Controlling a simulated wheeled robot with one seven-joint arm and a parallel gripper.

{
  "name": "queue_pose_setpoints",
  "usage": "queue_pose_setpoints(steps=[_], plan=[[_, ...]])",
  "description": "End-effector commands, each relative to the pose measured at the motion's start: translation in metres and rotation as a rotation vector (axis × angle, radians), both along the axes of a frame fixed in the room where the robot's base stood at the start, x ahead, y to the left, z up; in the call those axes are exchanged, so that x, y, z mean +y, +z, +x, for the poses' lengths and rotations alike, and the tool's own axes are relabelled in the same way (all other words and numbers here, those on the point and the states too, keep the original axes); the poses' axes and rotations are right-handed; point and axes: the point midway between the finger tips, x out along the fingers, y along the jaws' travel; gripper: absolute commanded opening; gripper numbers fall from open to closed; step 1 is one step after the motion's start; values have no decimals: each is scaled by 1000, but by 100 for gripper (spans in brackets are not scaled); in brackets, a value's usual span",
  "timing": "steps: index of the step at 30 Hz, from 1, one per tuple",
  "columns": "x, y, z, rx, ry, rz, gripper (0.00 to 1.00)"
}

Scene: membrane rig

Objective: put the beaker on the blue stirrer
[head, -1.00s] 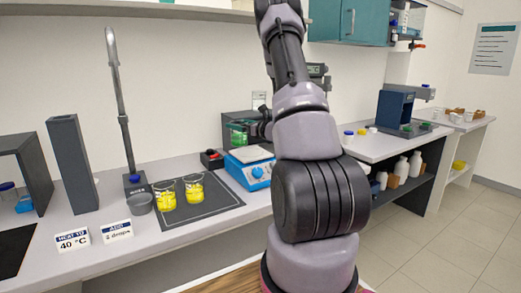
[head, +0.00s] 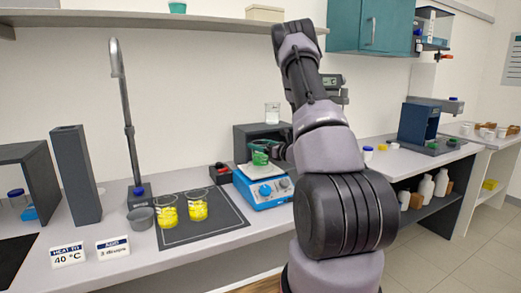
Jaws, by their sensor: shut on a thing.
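A beaker with green contents (head: 259,158) is at the top of the blue stirrer (head: 266,191). My gripper (head: 268,151) is shut on it from the right side. The beaker is just over or on the stirrer's pale top plate; I cannot tell whether its base touches. My fingers cover part of the beaker, and my arm hides the space right of the stirrer.
Two beakers with yellow contents (head: 182,206) stand on a dark mat (head: 222,222) left of the stirrer. A small red and black box (head: 220,174) is close to the stirrer's left. A clear beaker (head: 272,112) stands on a dark box (head: 248,133) behind.

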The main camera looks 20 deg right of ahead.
Motion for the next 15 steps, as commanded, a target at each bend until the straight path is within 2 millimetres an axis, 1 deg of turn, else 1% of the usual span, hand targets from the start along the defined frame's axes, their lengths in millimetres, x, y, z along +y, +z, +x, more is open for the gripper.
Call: queue_pose_setpoints(steps=[1, 3, 10, 14, 15], plan=[[0, -9, 0, 2, 0, 0, 15], [0, -15, 0, 1, 0, 2, 15], [0, -14, 0, -1, 0, -1, 15], [0, -18, 0, -1, 0, -1, 15], [0, -18, 0, 0, 0, -1, 99]])
